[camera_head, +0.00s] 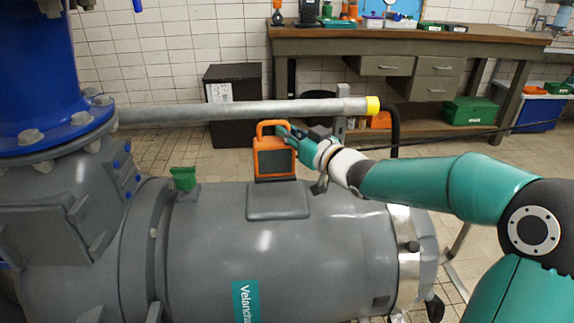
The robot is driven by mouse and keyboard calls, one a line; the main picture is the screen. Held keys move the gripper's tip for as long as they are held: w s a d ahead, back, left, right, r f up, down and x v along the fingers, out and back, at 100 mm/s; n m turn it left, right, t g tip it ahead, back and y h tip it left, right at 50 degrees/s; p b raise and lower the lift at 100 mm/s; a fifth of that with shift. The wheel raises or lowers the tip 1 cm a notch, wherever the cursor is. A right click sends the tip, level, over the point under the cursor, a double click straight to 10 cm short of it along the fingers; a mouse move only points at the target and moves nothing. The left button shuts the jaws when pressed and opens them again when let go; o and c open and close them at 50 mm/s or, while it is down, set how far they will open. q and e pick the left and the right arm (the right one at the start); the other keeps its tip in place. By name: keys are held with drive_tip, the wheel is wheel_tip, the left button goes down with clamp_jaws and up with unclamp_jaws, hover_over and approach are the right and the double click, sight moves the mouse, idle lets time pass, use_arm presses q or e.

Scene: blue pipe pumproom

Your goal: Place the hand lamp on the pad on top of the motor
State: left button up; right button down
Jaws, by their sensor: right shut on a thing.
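The orange hand lamp (275,160) with a dark face is upright at the top of the grey motor (290,250). Its base meets the raised grey pad (277,203) in the picture; I cannot tell whether it rests on it or hangs just above. My right gripper (290,135) comes in from the right and is shut on the lamp near its handle. The fingertips are partly hidden against the lamp. My left gripper is not in view.
A green fitting (184,178) stands on the motor to the left. A blue pipe flange (50,125) rises at the far left. A workbench (400,42) stands at the back.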

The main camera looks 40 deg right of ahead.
sight(289, 155)
wheel_tip(289, 155, down, 6)
drive_tip(key=shift+b, duration=1.2)
drive_tip(key=c, duration=1.6)
unclamp_jaws()
drive_tip(key=shift+f, duration=0.1)
drive_tip(key=shift+c, duration=0.2)
drive_tip(key=o, duration=0.4)
drive_tip(key=shift+s, duration=0.1)
